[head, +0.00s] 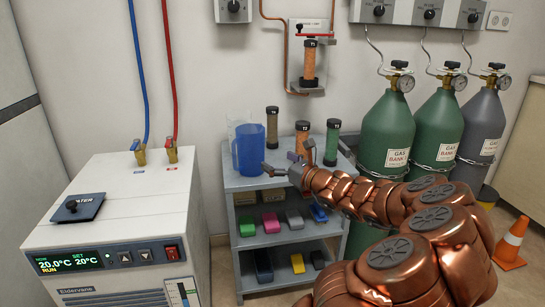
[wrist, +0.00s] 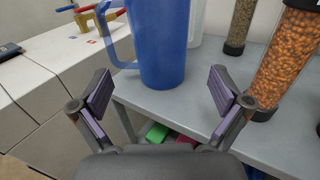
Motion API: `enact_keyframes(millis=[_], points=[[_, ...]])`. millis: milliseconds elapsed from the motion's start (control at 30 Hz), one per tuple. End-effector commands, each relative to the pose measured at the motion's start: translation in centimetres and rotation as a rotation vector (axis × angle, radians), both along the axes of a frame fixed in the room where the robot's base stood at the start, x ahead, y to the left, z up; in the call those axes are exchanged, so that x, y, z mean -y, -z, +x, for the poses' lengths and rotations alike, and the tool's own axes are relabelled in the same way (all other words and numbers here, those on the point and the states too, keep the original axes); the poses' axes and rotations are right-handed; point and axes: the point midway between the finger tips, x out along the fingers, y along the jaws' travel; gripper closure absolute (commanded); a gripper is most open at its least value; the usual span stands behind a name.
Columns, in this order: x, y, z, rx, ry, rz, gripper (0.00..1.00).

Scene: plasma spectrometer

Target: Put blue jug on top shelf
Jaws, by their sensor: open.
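The blue jug (head: 249,150) stands upright on the top shelf (head: 270,183) of a grey shelving cart, near its left side. In the wrist view the blue jug (wrist: 160,45) is straight ahead, with its handle on the left; its upper part is cut off by the frame. My gripper (head: 283,168) is at the front of the top shelf, to the right of the jug. In the wrist view my gripper (wrist: 160,92) is open and empty, its two purple-padded fingers spread to either side in front of the jug, apart from it.
A clear container (wrist: 196,22) stands behind the jug. Tubes of granules, including an orange one (wrist: 288,65), stand to the right. Coloured blocks (head: 270,223) lie on lower shelves. A white chiller (head: 130,215) is left; green gas cylinders (head: 387,130) are right.

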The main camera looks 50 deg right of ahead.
Motion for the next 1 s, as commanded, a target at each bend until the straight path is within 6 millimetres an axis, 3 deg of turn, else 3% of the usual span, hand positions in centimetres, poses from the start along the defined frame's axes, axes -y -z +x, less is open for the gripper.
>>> enact_keyframes(millis=[333, 467, 567, 667, 767, 867, 900, 1000], points=[[-0.2, 0.0, -0.3, 0.000, -0.005, -0.003, 0.00], [-3.1, -0.6, 1.3, -0.012, -0.076, -0.062, 0.00], [-8.7, -1.5, 3.5, -0.031, -0.211, -0.174, 0.00], [-16.5, -1.9, 5.4, -0.049, -0.401, -0.333, 0.00], [-24.7, -1.7, 5.9, -0.062, -0.606, -0.509, 0.00], [-32.9, -0.7, 4.7, -0.063, -0.831, -0.690, 0.00], [-36.0, -0.1, 3.8, -0.062, -0.923, -0.764, 0.00], [-42.6, 1.9, 0.4, -0.052, -1.157, -0.948, 0.00]])
